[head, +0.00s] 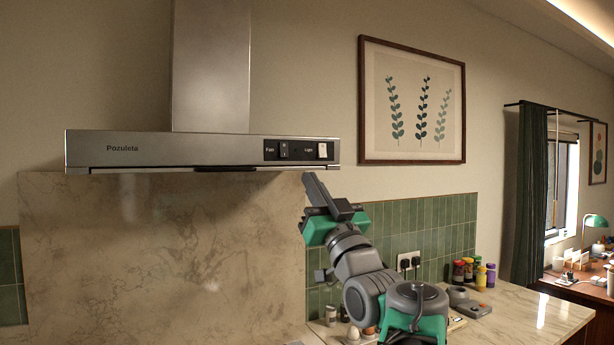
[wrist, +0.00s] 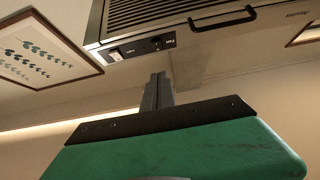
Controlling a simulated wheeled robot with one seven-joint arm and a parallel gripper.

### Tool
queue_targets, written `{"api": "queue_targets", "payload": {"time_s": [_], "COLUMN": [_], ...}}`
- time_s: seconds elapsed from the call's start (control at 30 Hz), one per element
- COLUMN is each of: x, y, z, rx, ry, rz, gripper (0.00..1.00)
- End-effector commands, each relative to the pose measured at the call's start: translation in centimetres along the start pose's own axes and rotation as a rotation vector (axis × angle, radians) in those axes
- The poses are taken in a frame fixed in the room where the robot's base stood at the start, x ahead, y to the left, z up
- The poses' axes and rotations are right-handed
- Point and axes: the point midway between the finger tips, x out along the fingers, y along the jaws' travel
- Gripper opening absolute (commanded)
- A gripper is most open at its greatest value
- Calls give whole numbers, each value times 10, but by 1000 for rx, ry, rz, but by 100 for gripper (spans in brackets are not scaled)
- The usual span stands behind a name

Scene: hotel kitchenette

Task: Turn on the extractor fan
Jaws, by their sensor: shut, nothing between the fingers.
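The extractor hood (head: 200,148) is a steel canopy on the wall with a chimney above it. Its front right end has a black panel with a dark rocker switch labelled "Fan" (head: 284,150) and a white switch labelled "Light" (head: 322,151). The wrist view shows the hood from below (wrist: 180,15), with the panel's fan switch (wrist: 157,44) and light switch (wrist: 122,51) at its edge. My gripper (head: 312,180) is shut and empty, pointing up just below the panel, apart from it in the head view. In the wrist view my gripper (wrist: 158,80) also points toward the panel.
A framed plant picture (head: 412,100) hangs to the right. The counter (head: 530,312) holds spice jars (head: 470,270) and small items near my arm. A wall socket (head: 409,261) sits behind it.

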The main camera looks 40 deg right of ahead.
Motion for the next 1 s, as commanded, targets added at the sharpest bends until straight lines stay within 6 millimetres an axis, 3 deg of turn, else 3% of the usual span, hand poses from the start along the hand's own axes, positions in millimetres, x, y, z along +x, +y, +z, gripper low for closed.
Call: {"api": "queue_targets", "payload": {"time_s": [0.1,0.37,0.4,0.63,1.0], "x": [31,87,92,108,107], "y": [-2,-1,-1,-1,0], "z": [-5,-4,5,26,30], "rx": [4,3,6,1,0], "ry": [-1,-2,-4,-2,1], "rz": [-4,-2,-2,-1,0], "gripper": [0,0,0,0,0]}}
